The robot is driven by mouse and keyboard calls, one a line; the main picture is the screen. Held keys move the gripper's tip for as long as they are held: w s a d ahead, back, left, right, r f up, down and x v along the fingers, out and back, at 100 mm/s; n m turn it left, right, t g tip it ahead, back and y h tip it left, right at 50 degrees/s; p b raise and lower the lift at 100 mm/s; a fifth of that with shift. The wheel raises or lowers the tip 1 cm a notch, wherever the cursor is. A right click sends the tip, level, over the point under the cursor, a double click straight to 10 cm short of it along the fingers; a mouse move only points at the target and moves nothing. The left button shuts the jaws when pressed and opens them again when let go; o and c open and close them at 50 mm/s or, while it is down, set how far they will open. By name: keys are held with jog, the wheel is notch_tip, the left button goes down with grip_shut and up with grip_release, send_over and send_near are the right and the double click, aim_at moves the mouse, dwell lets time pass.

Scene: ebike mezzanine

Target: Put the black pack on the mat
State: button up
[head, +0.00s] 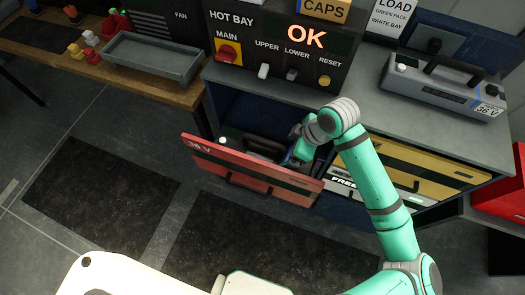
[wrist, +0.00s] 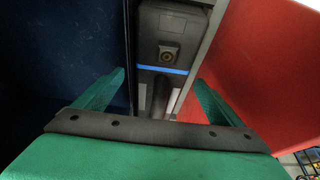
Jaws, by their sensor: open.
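The black pack (head: 250,146) lies in the bay behind a pulled-out red front marked 36 V (head: 225,160); most of it is hidden by that front. In the wrist view the dark pack (wrist: 172,40) shows a round socket, a blue stripe and a handle. My gripper (wrist: 160,80) is open, with its fingers on either side of the pack's handle. In the head view my gripper (head: 292,158) is partly hidden at the right end of the pack. Dark mats lie on the floor (head: 95,195) and on the wooden bench (head: 38,36); which one is meant, I cannot tell.
A grey pack (head: 445,92) stands on the cabinet top (head: 375,100). The switch panel (head: 283,45) reads OK. A grey tray (head: 152,60) and small coloured items (head: 85,45) are on the wooden bench. A red box (head: 505,190) is at the right.

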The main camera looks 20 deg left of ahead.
aim_at(265, 148)
jog(key=shift+a, duration=1.65)
jog(key=a, duration=0.3)
jog(key=shift+w+a+f, duration=0.1)
jog(key=shift+f, duration=0.15)
jog(key=shift+a+f, duration=0.2)
jog(key=shift+f, duration=0.5)
jog(key=shift+a+f, duration=0.2)
jog(key=shift+f, duration=0.25)
jog(key=c, duration=2)
jog(key=shift+w+r, duration=0.1)
jog(key=shift+r, duration=0.05)
jog(key=shift+c, duration=0.8)
